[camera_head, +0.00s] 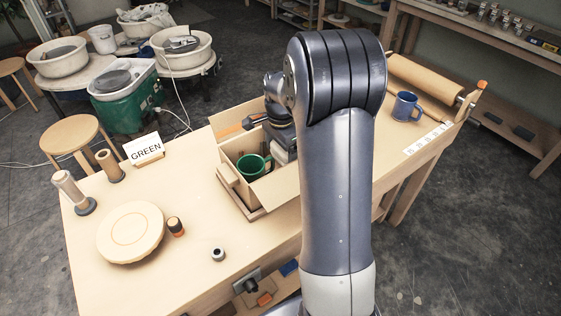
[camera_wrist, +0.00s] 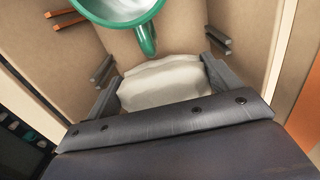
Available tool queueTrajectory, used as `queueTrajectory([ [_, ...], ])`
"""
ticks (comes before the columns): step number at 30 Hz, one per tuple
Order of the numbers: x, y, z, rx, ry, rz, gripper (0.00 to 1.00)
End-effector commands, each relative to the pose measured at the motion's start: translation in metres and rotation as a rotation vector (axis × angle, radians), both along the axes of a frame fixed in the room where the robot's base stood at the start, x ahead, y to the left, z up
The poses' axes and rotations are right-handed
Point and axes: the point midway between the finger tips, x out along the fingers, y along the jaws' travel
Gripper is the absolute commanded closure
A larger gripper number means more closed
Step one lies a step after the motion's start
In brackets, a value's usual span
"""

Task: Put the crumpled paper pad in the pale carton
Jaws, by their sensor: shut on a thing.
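The pale carton (camera_head: 277,190) stands open on the wooden table, its flaps spread. In the wrist view its inner wall (camera_wrist: 185,22) surrounds my gripper. The crumpled paper pad (camera_wrist: 160,82) is off-white and sits between my gripper's two fingers; my gripper (camera_wrist: 160,75) is shut on it, inside or just over the carton. In the head view my arm hides most of the gripper, and a pale bit of the pad (camera_head: 283,153) shows below it. I cannot tell whether the pad touches the carton floor.
A green mug (camera_head: 250,166) stands in the carton, close beside the pad; its handle points toward the pad in the wrist view. A GREEN sign (camera_head: 144,149), a round wooden disc (camera_head: 130,231) and spools stand left. A blue mug (camera_head: 406,107) stands right.

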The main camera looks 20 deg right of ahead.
Motion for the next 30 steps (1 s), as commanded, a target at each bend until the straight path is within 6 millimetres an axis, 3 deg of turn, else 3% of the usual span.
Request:
queueTrajectory([
  [9, -0.001, 0.000, -0.042, 0.000, 0.003, 0.000, 0.42],
  [21, 0.000, 0.000, -0.048, 0.000, 0.001, 0.000, 0.42],
  [22, 0.000, 0.000, -0.047, 0.000, 0.000, 0.000, 0.14],
  [25, 0.000, 0.000, -0.047, 0.000, 0.001, 0.000, 0.06],
  [30, 0.000, 0.000, -0.047, 0.000, 0.001, 0.000, 0.06],
])
